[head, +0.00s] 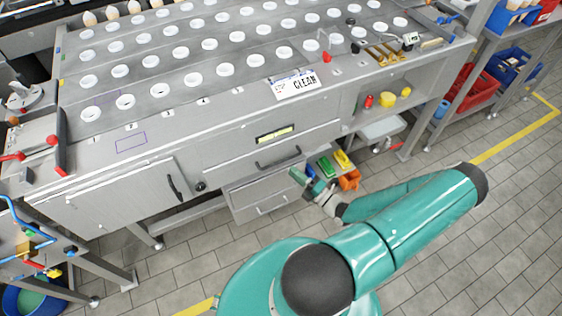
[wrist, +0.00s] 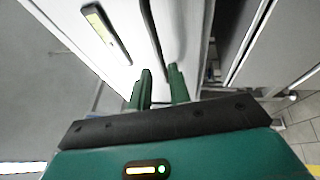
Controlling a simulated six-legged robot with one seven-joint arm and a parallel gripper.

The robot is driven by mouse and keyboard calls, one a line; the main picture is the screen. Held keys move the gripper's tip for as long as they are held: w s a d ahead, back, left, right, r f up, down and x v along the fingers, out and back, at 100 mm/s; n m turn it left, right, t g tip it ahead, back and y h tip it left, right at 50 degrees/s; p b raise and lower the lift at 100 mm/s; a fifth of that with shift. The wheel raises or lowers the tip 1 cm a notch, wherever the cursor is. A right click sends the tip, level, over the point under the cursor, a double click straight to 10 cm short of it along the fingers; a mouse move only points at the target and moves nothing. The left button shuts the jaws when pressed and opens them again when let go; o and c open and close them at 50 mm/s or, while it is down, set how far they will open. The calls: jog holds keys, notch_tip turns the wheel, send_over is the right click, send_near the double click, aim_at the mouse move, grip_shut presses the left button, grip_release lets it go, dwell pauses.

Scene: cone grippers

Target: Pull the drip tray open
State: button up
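The drip tray (head: 240,148) looks like the wide grey front with a yellow label, low on the machine's front, and it appears closed. Its dark bar handle (head: 278,157) runs across the front; in the wrist view the handle (wrist: 150,25) lies ahead of the fingers. My gripper (head: 299,176) is just below the handle's right end in the head view. In the wrist view my gripper (wrist: 159,70) has its two green fingers apart, with nothing held between them. The fingers point towards the handle; whether they touch it I cannot tell.
A lower drawer (head: 262,202) sits beneath the tray front. Green, yellow and orange bins (head: 348,180) stand just right of my gripper. A cabinet door with a dark handle (head: 174,187) is to the left. The tiled floor (head: 190,262) in front is mostly clear.

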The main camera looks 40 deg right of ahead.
aim_at(281, 161)
jog(key=w, duration=0.2)
jog(key=w+r, duration=0.1)
jog(key=w, duration=0.4)
jog(key=shift+a+r, duration=0.15)
jog(key=shift+a, duration=0.2)
jog(key=shift+c, duration=0.2)
grip_shut()
